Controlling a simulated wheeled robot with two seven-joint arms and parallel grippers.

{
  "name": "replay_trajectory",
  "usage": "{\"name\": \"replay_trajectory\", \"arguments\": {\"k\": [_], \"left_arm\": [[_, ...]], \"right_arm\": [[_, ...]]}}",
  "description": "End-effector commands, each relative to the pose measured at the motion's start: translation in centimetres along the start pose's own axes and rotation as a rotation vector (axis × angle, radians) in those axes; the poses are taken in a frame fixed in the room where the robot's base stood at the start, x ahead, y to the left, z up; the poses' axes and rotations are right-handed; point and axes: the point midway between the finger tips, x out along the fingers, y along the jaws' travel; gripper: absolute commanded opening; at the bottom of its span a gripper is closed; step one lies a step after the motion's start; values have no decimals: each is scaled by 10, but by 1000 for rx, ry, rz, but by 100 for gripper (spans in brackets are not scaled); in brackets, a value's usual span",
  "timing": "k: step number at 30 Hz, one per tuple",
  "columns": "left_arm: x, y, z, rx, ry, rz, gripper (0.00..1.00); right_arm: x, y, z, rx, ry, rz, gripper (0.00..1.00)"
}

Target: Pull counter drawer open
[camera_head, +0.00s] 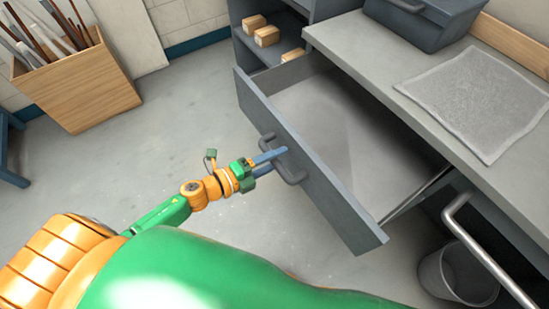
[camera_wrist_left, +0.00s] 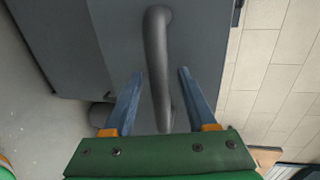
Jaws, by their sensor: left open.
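The counter drawer (camera_head: 335,165) is pulled out from under the grey counter, and its empty interior shows in the head view. Its grey front panel carries a dark bar handle (camera_head: 268,146). My left gripper (camera_head: 270,163) is at the handle with its two blue fingers apart. In the left wrist view the handle (camera_wrist_left: 157,70) runs between the open fingers (camera_wrist_left: 160,75), with gaps on both sides. The wrist view also shows the drawer front (camera_wrist_left: 100,45) behind the handle. My right gripper is not in view.
A grey mat (camera_head: 480,100) and a dark blue bin (camera_head: 425,15) are on the counter. Small boxes (camera_head: 266,36) sit on a shelf behind the drawer. A waste bin (camera_head: 458,275) and a metal bar (camera_head: 485,255) are at lower right. The floor left of the drawer is clear.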

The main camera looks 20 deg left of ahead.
Motion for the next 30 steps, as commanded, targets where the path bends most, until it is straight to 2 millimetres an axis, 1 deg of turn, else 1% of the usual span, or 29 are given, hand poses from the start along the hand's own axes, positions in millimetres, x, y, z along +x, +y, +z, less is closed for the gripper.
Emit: {"name": "replay_trajectory", "arguments": {"k": [8,11,18,21,24,30], "left_arm": [[-1,0,0,0,0,1,57],[-11,2,0,-2,0,2,57],[-54,2,0,-3,0,4,57],[-66,2,0,-2,0,3,57],[-71,0,0,-1,1,0,57],[-71,0,0,-1,1,0,57]], "right_arm": [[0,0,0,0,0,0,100],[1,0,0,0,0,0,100],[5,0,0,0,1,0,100],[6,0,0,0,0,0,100],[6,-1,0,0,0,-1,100],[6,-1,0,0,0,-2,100]]}}
